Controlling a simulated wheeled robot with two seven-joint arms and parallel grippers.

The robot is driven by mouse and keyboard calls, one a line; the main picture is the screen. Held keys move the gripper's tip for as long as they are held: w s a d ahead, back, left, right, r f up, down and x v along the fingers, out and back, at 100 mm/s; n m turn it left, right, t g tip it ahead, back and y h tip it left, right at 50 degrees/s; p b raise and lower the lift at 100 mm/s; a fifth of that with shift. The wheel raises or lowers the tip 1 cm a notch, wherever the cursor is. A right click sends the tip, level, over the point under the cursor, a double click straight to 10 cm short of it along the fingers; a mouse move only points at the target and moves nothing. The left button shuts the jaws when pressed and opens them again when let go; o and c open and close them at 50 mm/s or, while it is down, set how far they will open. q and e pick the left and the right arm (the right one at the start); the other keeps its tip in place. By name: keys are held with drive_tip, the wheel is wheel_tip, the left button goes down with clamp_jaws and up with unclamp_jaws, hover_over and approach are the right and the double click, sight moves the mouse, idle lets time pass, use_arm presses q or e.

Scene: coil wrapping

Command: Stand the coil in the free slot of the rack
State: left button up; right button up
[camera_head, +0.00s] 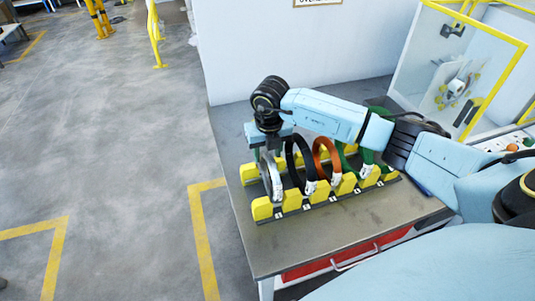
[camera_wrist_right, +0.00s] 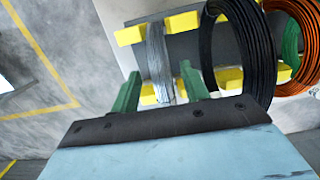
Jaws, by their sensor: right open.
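A grey coil (camera_head: 271,178) stands upright in the leftmost slot of the rack (camera_head: 263,209), between its yellow blocks. It also shows in the right wrist view (camera_wrist_right: 156,50). My right gripper (camera_head: 268,152) is over the top of this coil. In the right wrist view its green fingers (camera_wrist_right: 160,74) are spread apart, one on each side of the coil's line, with gaps visible. A black coil (camera_head: 291,162), an orange coil (camera_head: 318,156) and a green coil (camera_head: 345,160) stand to the right. The green coil is partly hidden by my right arm. My left gripper is out of view.
The rack stands on a grey metal table (camera_head: 330,226) with a red drawer (camera_head: 330,266). The front strip of tabletop is clear. A white wall (camera_head: 300,50) rises behind. A yellow-framed clear enclosure (camera_head: 455,75) stands at the back right.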

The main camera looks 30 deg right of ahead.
wheel_tip(320, 180, up, 12)
drive_tip(key=s, duration=0.1)
